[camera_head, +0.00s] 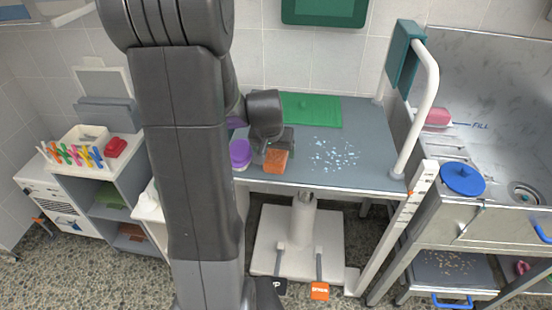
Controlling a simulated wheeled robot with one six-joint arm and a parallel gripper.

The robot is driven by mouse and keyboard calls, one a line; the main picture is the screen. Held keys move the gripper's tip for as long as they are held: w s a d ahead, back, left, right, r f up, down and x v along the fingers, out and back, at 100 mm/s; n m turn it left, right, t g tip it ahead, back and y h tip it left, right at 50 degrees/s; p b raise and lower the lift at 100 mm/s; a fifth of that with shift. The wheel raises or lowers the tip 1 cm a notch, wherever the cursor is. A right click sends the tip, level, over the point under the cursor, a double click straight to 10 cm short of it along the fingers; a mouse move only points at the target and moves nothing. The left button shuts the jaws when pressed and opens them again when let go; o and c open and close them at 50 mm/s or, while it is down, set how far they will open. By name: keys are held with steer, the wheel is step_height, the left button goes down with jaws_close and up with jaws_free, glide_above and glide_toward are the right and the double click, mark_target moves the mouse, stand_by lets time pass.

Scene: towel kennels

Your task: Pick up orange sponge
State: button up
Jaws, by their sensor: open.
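The orange sponge (276,161), a small block, lies near the front edge of the grey table (365,150). My arm comes down across the left of the picture and bends toward the table. My gripper (271,146) is open, low over the table, right at the sponge. Its dark parts show behind and to the left of the sponge. I cannot tell whether the sponge is between the fingers or whether they touch it.
A purple round container (240,155) stands close to the left of the sponge. A green mat (311,110) lies behind, and pale bits (335,155) are scattered to the right. A white upright rail (418,110) bounds the table's right end, beside a metal sink unit with a blue lid (462,180).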

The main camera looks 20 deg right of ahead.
mark_target(276, 155)
steer(key=shift+x, duration=2)
steer(key=shift+d+f+b, duration=0.2)
steer(key=shift+b, duration=0.15)
steer(key=c, duration=1.1)
steer(key=shift+o, duration=0.2)
steer(key=shift+r, duration=0.15)
